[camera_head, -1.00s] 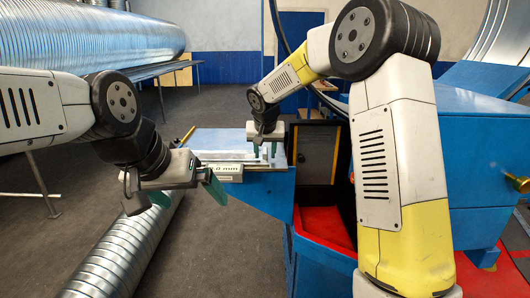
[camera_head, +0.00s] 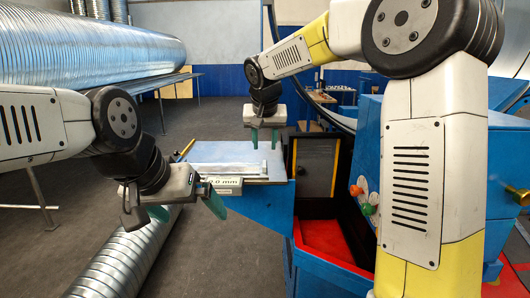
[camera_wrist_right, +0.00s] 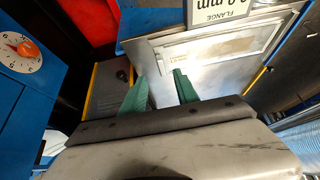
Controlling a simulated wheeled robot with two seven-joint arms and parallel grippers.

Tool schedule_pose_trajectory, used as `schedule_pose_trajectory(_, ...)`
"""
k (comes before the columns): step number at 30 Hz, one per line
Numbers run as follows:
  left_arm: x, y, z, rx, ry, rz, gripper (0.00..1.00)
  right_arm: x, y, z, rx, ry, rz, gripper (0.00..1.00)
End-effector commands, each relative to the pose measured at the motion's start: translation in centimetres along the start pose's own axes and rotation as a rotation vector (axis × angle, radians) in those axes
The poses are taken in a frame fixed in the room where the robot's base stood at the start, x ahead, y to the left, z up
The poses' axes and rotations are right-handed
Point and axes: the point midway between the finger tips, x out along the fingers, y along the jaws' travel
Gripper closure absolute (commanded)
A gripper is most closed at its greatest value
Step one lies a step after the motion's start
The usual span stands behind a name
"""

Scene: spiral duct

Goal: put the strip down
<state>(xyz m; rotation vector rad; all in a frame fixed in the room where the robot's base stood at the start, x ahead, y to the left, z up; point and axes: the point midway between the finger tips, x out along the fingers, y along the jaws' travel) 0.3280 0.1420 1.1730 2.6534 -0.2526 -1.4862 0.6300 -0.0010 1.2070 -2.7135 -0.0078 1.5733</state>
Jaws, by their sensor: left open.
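A pale metal strip (camera_head: 228,169) lies flat on the blue machine's small table (camera_head: 212,144). In the right wrist view, a pale flat piece (camera_wrist_right: 232,57) that looks like the strip lies on the metal surface beyond my fingers. My right gripper (camera_head: 264,138) is above the strip's right end, apart from it, with its green fingers pointing down. Its fingers show spread and empty in the right wrist view (camera_wrist_right: 161,90). My left gripper (camera_head: 187,209) is open and empty, in front of the table's left part, with its green fingers wide apart.
A label plate (camera_head: 225,185) reading "mm" sits at the table's front edge. A red tray (camera_head: 325,240) and a dark panel (camera_head: 314,165) are right of the table. A spiral duct (camera_head: 125,255) runs below my left gripper. Open floor lies left.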

Motion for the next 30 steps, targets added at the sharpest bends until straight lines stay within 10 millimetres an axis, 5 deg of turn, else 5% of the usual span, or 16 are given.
schedule_pose_trajectory(4,0.0,0.0,0.0,0.0,0.0,0.0,0.0,-1.7,1.1,0.6,0.0,0.0,-0.003,0.63)
schedule_pose_trajectory(8,0.0,0.0,0.0,0.0,0.0,0.0,0.0,-4.6,4.5,3.5,-0.003,-0.005,-0.019,0.63)
schedule_pose_trajectory(12,0.0,0.0,0.0,0.0,0.0,0.0,0.0,-8.3,9.0,9.5,-0.007,-0.013,-0.052,0.63)
schedule_pose_trajectory(18,0.0,0.0,0.0,0.0,0.0,0.0,0.0,-11.5,13.1,19.1,-0.006,-0.003,-0.115,0.63)
schedule_pose_trajectory(24,0.0,0.0,0.0,0.0,0.0,0.0,0.0,-12.2,14.1,25.9,-0.005,0.021,-0.165,0.63)
schedule_pose_trajectory(30,0.0,0.0,0.0,0.0,0.0,0.0,0.0,-12.1,14.2,27.9,-0.007,0.029,-0.182,0.63)
